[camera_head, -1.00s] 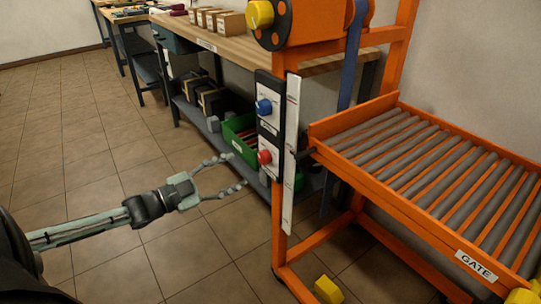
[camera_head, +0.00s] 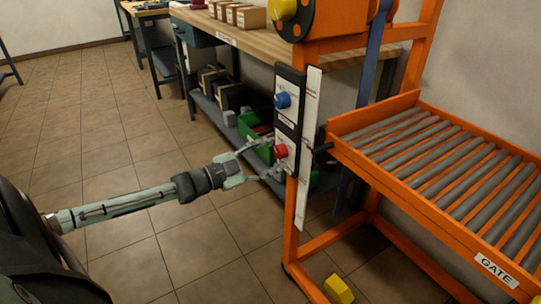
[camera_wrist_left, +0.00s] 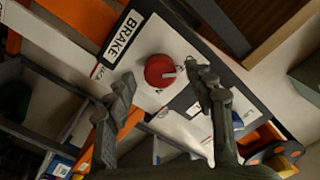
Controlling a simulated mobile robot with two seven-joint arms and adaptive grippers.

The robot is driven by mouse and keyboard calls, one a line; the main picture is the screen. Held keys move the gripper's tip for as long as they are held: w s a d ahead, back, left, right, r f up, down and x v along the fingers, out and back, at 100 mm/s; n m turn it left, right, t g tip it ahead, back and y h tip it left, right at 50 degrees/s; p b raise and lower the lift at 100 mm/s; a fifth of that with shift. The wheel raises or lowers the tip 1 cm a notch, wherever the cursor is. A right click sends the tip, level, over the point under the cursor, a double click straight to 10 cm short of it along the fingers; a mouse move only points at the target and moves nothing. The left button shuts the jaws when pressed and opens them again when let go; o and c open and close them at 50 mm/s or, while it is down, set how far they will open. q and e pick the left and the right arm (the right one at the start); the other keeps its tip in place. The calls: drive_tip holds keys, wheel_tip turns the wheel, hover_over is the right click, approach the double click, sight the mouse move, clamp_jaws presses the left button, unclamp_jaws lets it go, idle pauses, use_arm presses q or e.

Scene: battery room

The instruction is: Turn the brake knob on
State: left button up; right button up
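The red brake knob (camera_head: 281,151) sits on the lower white plate of a dark panel on the orange frame's post. In the left wrist view the red knob (camera_wrist_left: 160,70) has a pale pointer mark, beside the "BRAKE" label (camera_wrist_left: 124,37). A blue knob (camera_head: 283,100) is on the plate above. My left gripper (camera_head: 267,158) is open in front of the panel, its fingertips close to the red knob. In the left wrist view the knob shows between the two spread fingers; I cannot tell whether either touches it. My right gripper is not in view.
An orange roller conveyor (camera_head: 425,160) marked "GATE" stands at the right. A workbench (camera_head: 255,45) with boxes is behind the panel, a green bin (camera_head: 252,126) on its lower shelf. A yellow block (camera_head: 338,289) lies by the frame's foot. Tiled floor at left is clear.

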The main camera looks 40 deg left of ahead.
use_arm(q)
drive_tip(key=c, duration=1.1)
